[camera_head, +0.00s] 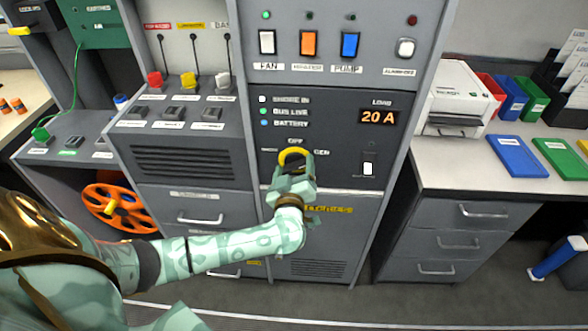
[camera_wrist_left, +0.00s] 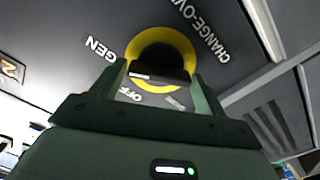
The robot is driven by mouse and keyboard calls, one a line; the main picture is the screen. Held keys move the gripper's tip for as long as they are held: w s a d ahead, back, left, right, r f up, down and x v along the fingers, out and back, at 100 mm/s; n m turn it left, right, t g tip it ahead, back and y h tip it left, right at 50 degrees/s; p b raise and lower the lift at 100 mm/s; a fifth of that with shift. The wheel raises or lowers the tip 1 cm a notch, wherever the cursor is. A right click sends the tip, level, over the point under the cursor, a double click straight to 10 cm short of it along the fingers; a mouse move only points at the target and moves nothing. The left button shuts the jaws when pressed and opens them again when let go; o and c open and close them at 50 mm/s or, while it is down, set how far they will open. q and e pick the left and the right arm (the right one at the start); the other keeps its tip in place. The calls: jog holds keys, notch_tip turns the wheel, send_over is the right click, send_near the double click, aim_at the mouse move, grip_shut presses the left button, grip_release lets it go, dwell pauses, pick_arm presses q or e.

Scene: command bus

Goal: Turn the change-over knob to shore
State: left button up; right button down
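The change-over knob (camera_head: 293,156) is on the dark lower panel of the middle cabinet, in a yellow ring, with OFF above it and GEN at its right. The label at its left is partly hidden. My left gripper (camera_head: 295,170) is at the knob and covers most of it. In the left wrist view, the fingers (camera_wrist_left: 160,75) stand on both sides of the dark knob handle (camera_wrist_left: 160,69), which fills the gap between them. The yellow ring (camera_wrist_left: 187,45) shows beyond. Which label the knob points to is unclear. My right gripper is not in view.
Status lamps (camera_head: 263,111) and a 20 A load display (camera_head: 379,117) are above the knob, with a small switch (camera_head: 368,167) at its right. Coloured rocker switches (camera_head: 309,43) are higher up. An orange reel (camera_head: 120,208) stands at left; a counter with coloured binders (camera_head: 520,156) is at right.

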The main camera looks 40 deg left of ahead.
pick_arm(q)
jog(key=c, duration=0.6)
jog(key=shift+o, duration=0.2)
